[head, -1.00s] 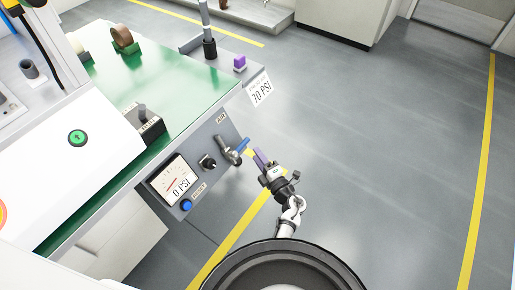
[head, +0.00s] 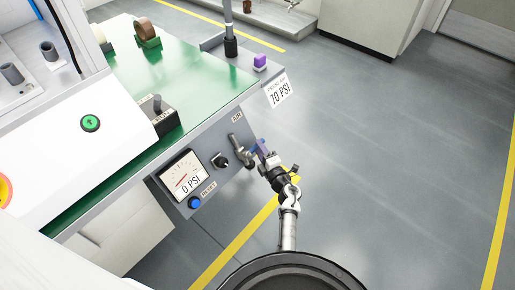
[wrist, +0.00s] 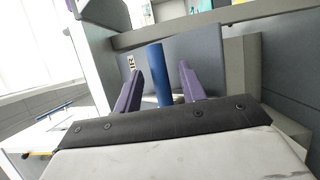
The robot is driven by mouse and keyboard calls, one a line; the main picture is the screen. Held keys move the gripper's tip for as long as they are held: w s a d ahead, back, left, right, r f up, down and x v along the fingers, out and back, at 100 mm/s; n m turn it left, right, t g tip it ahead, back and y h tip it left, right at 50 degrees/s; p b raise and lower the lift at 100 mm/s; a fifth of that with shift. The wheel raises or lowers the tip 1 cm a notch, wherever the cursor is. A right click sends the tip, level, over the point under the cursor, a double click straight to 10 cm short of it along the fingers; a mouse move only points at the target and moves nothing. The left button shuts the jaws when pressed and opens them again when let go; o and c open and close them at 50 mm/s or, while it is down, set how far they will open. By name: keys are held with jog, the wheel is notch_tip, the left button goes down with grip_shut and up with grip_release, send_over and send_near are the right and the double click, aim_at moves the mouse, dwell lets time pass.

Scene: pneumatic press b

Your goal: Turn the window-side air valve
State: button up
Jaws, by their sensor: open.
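The air valve (head: 240,150) is a metal fitting on the grey front panel, below the "AIR" label (head: 237,118). Its blue handle (wrist: 159,75) stands upright in the wrist view, between my two purple fingers. My gripper (wrist: 158,92) is open, with one finger on each side of the handle and gaps visible at both sides. In the head view my gripper (head: 262,147) is at the valve and hides much of the blue handle.
The panel also carries a gauge (head: 184,177) reading 0 PSI, a black knob (head: 220,160) and a blue reset button (head: 194,202). A sign (head: 280,92) reads 70 PSI. The green worktop (head: 110,137) overhangs the panel. The floor (head: 375,170) to the right is clear.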

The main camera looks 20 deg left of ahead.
jog(key=shift+b+x, duration=0.45)
jog(key=shift+x, duration=0.85)
grip_shut()
